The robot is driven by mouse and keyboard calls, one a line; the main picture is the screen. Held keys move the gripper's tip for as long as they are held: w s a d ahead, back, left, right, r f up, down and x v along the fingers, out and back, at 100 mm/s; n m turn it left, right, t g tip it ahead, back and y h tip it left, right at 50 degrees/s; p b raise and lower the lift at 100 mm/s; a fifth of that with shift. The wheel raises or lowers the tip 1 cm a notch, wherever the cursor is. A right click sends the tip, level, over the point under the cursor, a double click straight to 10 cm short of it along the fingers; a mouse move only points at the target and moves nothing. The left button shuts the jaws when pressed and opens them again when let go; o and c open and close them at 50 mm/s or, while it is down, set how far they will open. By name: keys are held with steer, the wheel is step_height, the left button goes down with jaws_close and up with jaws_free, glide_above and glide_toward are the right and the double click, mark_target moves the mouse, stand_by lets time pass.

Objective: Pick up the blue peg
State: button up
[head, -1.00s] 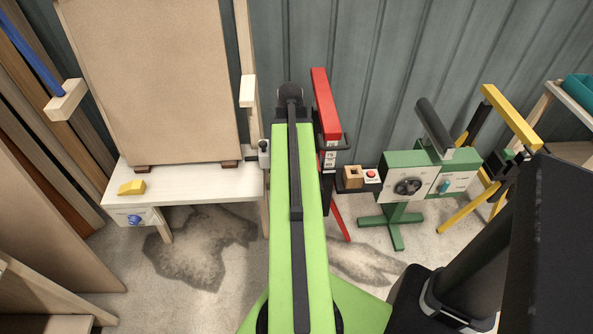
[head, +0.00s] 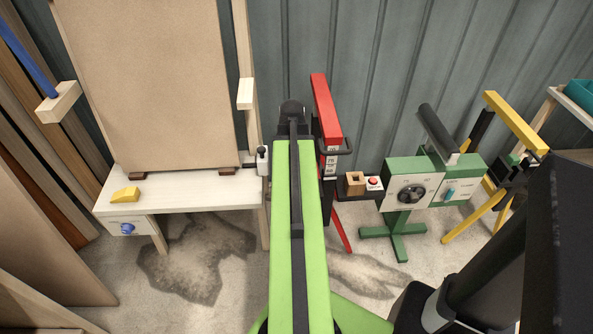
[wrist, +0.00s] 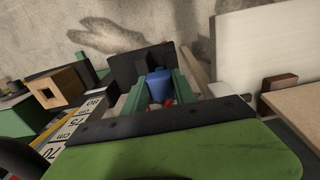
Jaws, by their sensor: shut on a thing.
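The blue peg (wrist: 159,84) shows in the wrist view as a short blue cylinder, upright in the picture, between the two green fingers of my gripper (wrist: 160,92). The fingers are shut on it, one on each side. Its lower end is hidden behind the dark edge of my own green-and-black arm part, with a little red showing near it. In the head view my green arm reaches forward, and it hides the gripper and the peg.
A white table (head: 180,191) with a yellow wedge (head: 125,194) and a tall brown board (head: 150,90) stands left. Right of my arm are a red post (head: 326,110), a small wooden box (head: 354,183) beside a red button (head: 373,182), and a green machine (head: 412,186).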

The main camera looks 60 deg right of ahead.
jaws_close()
step_height(320, 180, up, 10)
steer(key=p, duration=1)
steer(key=shift+r, duration=0.25)
